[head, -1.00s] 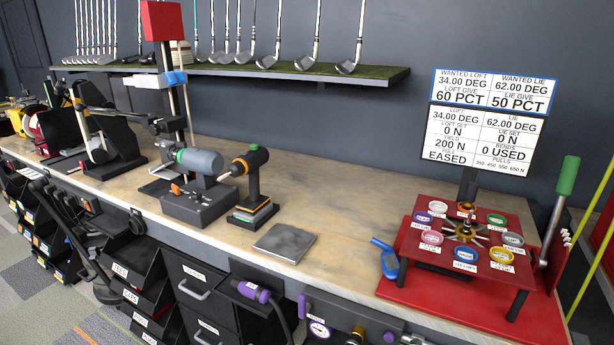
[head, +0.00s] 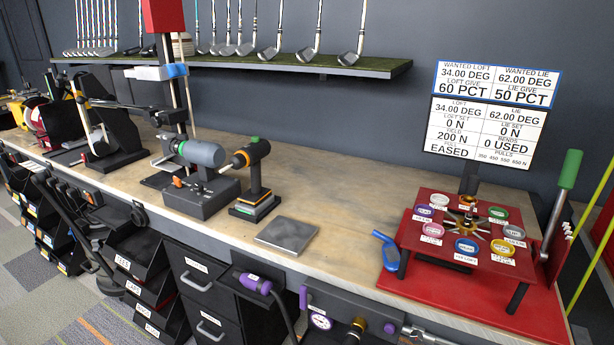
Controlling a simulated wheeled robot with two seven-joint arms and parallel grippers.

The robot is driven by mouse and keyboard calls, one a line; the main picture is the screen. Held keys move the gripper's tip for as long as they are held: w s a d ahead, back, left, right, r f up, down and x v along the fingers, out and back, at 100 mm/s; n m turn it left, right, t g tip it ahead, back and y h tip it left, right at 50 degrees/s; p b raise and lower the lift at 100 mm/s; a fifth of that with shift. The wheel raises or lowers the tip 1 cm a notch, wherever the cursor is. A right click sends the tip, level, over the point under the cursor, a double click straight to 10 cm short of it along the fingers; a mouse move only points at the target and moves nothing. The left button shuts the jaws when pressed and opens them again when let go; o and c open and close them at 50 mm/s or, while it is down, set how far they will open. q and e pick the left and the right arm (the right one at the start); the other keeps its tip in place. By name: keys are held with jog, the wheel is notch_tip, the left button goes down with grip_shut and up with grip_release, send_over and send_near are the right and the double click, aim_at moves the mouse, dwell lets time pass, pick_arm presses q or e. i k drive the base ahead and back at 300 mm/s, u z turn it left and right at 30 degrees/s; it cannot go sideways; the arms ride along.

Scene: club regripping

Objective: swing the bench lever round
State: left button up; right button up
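A lever with a green grip (head: 569,170) and a grey shaft stands at the right end of the bench, beside the red stand (head: 412,228). It leans slightly, grip up. A blue-handled piece (head: 388,250) sits at the stand's front left corner; I cannot tell whether it turns. The stand carries a ring of labelled coloured discs around a spoked hub (head: 465,229). A display board (head: 487,118) behind it reads loft 34.00, lie 62.00, pull eased, 0 bends used. Neither of my grippers is in view.
A grey plate (head: 286,235) lies on the bench (head: 350,205), with clear wood around it. A shelf of clubs (head: 330,66) runs above. Drawers and bins hang below the front edge.

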aim_at(305, 298)
jog(key=k, duration=1.3)
jog(key=z, duration=0.9)
jog(key=i, duration=1.8)
jog(key=u, duration=0.75)
